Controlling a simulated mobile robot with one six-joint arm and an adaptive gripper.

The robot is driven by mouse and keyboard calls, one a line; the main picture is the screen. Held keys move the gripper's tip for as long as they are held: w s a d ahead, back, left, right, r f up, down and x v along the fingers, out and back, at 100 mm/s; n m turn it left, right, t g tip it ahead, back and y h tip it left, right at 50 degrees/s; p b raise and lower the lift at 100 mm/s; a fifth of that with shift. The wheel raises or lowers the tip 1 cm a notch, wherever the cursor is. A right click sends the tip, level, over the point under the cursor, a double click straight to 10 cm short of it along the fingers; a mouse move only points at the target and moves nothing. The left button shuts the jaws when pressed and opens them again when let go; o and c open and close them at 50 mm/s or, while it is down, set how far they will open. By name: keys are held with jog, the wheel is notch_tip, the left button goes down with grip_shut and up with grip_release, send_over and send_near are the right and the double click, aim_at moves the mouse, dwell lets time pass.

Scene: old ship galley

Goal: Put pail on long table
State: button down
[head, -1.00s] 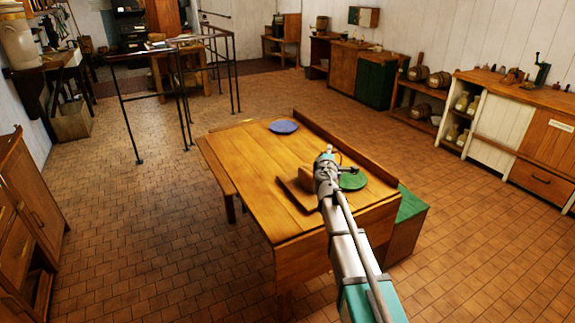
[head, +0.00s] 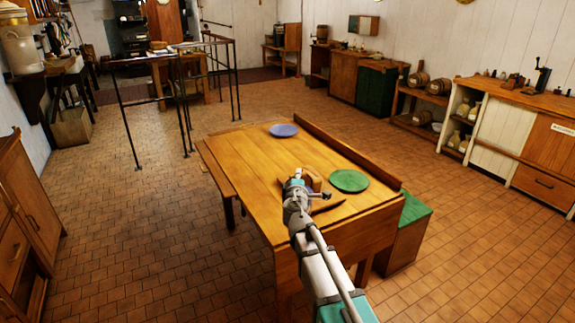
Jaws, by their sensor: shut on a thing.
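The long table (head: 240,155) is a plank-topped wooden table in the middle of the head view. My gripper (head: 307,178) is over the near half of its top, seen from behind along my arm. It is shut on a small, brown, rounded wooden thing, apparently the pail (head: 316,181), which shows just past the fingers. Most of the pail is hidden by my gripper. I cannot tell whether it touches the table top.
A green plate (head: 349,181) lies right of my gripper, and a blue plate (head: 283,130) lies at the far end. A dark flat board (head: 328,206) lies partly under my arm. A raised ledge runs along the table's right edge. The left half is clear.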

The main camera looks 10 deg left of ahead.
jog(key=w+a+f+b, duration=0.6)
jog(key=w+f+b, duration=0.3)
jog(key=w, duration=0.2)
jog(key=shift+w, duration=0.35)
dwell(0.5)
jog(key=shift+w+a+f+b, duration=0.1)
jog(key=shift+w+f+b, duration=0.1)
jog(key=shift+f+b, duration=0.85)
jog(key=shift+w+a+f+b, duration=0.1)
jog(key=shift+w+f+b, duration=0.1)
jog(key=shift+f+b, duration=0.8)
